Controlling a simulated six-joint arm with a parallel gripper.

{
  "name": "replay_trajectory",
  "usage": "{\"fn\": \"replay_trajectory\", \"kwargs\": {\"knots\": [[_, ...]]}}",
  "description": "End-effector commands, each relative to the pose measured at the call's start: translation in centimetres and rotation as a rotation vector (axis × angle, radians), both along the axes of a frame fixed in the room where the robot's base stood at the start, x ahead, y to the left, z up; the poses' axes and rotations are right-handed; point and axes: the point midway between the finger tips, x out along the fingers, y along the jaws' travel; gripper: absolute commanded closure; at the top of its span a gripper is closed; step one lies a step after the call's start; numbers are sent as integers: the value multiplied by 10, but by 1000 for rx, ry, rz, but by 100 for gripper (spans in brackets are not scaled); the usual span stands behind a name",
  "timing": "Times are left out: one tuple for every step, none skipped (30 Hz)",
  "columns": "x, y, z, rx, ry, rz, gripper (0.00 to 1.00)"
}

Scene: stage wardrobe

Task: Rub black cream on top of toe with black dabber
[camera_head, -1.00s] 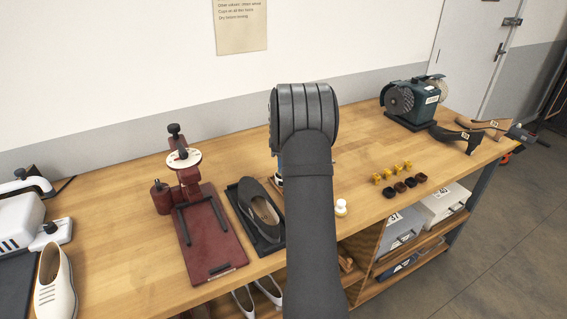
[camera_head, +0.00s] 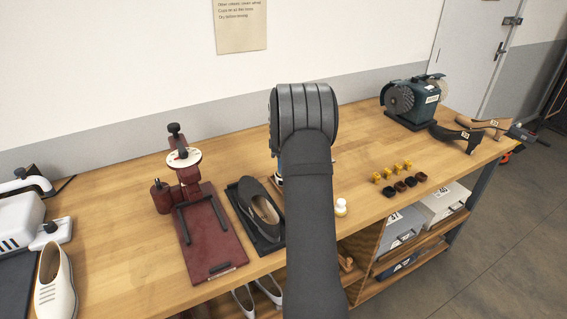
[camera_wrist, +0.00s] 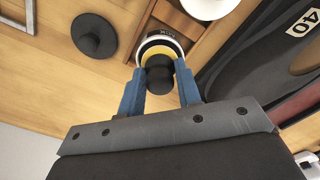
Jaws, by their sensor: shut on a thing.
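The wrist view shows the blue fingers of my gripper (camera_wrist: 159,88) shut on a black dabber (camera_wrist: 158,72) by its rounded knob. The dabber is over a round, pale-rimmed tin (camera_wrist: 165,36) with yellow and dark rings; I cannot tell whether they touch. The dark shoe (camera_head: 262,212) lies on a black stand (camera_head: 236,190) on the bench, left of my arm. Part of a dark shape with a "40" tag (camera_wrist: 302,24) shows at the right of the wrist view.
In the wrist view, a black disc with a knob (camera_wrist: 93,37) lies left of the tin. In the head view, a red press (camera_head: 215,240) stands left of the shoe. A white knobbed item (camera_head: 341,207) and several yellow and dark pieces (camera_head: 391,172) are right of my arm.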

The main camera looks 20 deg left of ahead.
Motion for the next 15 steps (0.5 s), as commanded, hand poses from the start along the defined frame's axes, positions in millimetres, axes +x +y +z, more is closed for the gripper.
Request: {"fn": "replay_trajectory", "kwargs": {"knots": [[0,0,-1,0,0,0,87],[0,0,-1,0,0,0,87],[0,0,-2,0,0,0,87],[0,0,-2,0,0,0,87],[0,0,-2,0,0,0,87],[0,0,-3,0,0,0,87],[0,0,-3,0,0,0,87],[0,0,-3,0,0,0,87],[0,0,-4,0,0,0,87],[0,0,-4,0,0,0,87],[0,0,-5,0,0,0,87],[0,0,-5,0,0,0,87],[0,0,-5,0,0,0,87],[0,0,-6,0,0,0,87],[0,0,-6,0,0,0,87]]}}
